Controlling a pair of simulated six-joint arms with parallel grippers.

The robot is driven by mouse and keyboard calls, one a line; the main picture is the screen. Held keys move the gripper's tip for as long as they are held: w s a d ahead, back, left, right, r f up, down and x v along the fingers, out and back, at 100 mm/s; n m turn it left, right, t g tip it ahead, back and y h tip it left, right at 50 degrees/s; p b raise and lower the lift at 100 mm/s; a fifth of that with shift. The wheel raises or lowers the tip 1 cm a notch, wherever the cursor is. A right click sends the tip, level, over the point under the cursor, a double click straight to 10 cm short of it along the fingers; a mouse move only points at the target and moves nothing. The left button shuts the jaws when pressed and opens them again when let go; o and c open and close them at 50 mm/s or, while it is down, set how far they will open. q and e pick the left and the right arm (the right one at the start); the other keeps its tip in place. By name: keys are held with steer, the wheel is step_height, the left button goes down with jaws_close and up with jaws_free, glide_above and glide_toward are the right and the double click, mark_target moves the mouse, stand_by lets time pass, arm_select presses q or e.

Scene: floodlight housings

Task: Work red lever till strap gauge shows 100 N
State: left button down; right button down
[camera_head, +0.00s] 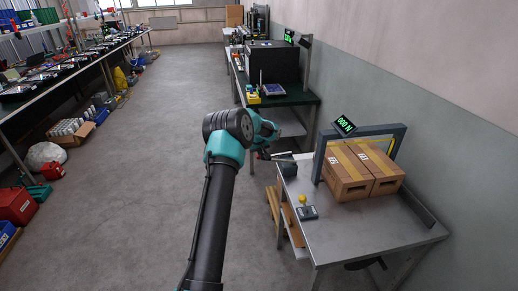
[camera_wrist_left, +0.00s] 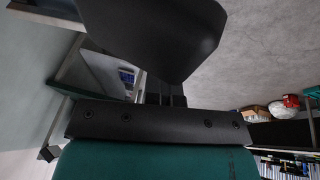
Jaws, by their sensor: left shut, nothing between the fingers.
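The strap gauge (camera_head: 344,125) is a small dark display with green digits on the grey frame at the table's back. It appears to read 000 N. Two cardboard boxes (camera_head: 360,172) with yellow bands stand side by side under the frame. I cannot make out a red lever in either view. A small grey box (camera_head: 307,213) with a yellow knob (camera_head: 302,199) sits on the table's front left. My left gripper (camera_head: 286,166) is shut and empty near the table's far left corner, left of the boxes. My right gripper is not in view.
The grey metal table (camera_head: 368,233) is bare in front of the boxes. A green-topped bench (camera_head: 285,97) with a black case stands behind it. A long workbench (camera_head: 65,75) runs along the left, with red boxes (camera_head: 15,205) on the floor. The central floor is clear.

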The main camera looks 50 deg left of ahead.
arm_select(q)
steer(key=shift+s+f, duration=0.15)
steer(key=shift+f, duration=0.25)
steer(key=shift+r, duration=0.1)
step_height(320, 180, up, 5)
steer(key=shift+a+f, duration=0.1)
steer(key=shift+a, duration=0.05)
steer(key=v, duration=0.9)
steer(key=shift+s+r, duration=0.3)
steer(key=shift+s, duration=0.1)
stand_by(1.1)
